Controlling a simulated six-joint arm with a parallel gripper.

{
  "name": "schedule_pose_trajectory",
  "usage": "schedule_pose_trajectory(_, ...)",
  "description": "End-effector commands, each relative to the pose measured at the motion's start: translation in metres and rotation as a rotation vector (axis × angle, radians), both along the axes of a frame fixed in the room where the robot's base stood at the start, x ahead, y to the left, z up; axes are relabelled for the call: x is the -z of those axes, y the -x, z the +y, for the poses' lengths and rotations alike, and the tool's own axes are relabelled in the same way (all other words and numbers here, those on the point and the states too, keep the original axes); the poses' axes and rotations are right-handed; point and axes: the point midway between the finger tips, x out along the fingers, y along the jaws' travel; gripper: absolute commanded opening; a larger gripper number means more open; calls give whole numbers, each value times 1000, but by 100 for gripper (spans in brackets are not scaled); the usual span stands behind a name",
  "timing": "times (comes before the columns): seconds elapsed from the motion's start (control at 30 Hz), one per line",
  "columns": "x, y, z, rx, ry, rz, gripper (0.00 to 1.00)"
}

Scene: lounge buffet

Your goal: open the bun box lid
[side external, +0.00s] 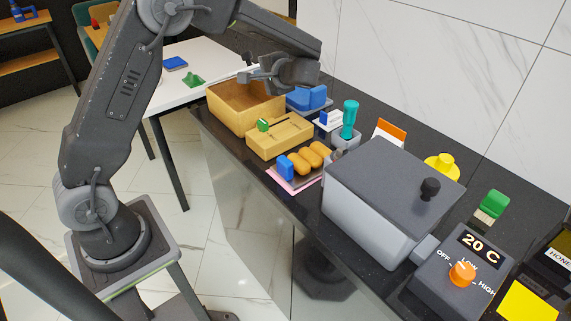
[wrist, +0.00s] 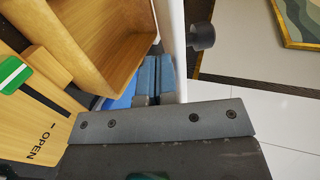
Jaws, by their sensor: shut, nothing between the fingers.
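A pale wooden box with a slot and a green slider (side external: 264,125) stands on the dark counter; I take its top (side external: 282,138) as the bun box lid. In the wrist view this wooden panel (wrist: 35,125) carries the word OPEN, an arrow and a green-and-white slider (wrist: 12,75). Directly behind it is an open-topped wooden box (side external: 235,112), its interior bare where visible; it also shows in the wrist view (wrist: 120,50). My gripper (side external: 246,76) is shut and empty, above the open box's back edge and apart from the slider. Its fingers (wrist: 156,68) are together.
Blue blocks (side external: 306,98) stand right of the open box. Buns (side external: 305,160) lie in front of the slotted box. A teal-topped item (side external: 349,118) and a large grey lidded box (side external: 380,190) stand farther right. A white table (side external: 205,62) is behind.

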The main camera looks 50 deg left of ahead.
Motion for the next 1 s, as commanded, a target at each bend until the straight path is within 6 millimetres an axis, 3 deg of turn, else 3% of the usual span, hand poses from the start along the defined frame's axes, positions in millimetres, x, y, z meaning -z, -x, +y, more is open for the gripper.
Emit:
schedule_pose_trajectory(0.23,-5,0,2,-1,0,-2,0)
schedule_pose_trajectory(0.6,-30,0,16,-1,0,-2,0)
schedule_pose_trajectory(1.0,-33,0,18,0,-1,-1,0)
